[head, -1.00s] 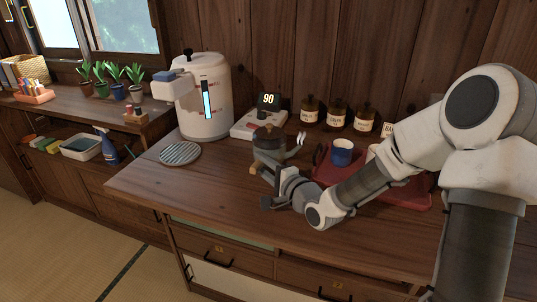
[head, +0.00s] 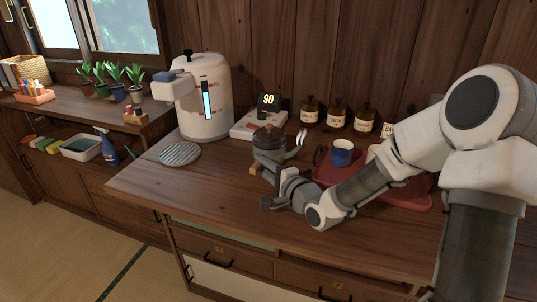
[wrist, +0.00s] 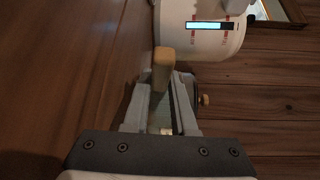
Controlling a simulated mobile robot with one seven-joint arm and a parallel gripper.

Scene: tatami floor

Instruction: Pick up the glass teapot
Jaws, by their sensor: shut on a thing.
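The glass teapot (head: 269,139), dark and see-through with a dark lid, is upright near the middle of the counter, in front of the scale with the "90" display. My gripper (head: 262,168) reaches it from the front right, its fingers close against the teapot's near side. In the wrist view, a light wooden piece, seemingly the teapot's handle (wrist: 163,62), sits at the tips of my gripper (wrist: 163,88), which is shut on it. The exact contact is partly hidden. I cannot tell whether the teapot's base touches the counter.
A big white water dispenser (head: 206,100) stands behind left, with a round striped trivet (head: 180,153) before it. A red tray (head: 408,199) with a blue cup (head: 342,152) lies right, under my arm. Several labelled jars (head: 337,114) line the wall. The counter's front left is clear.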

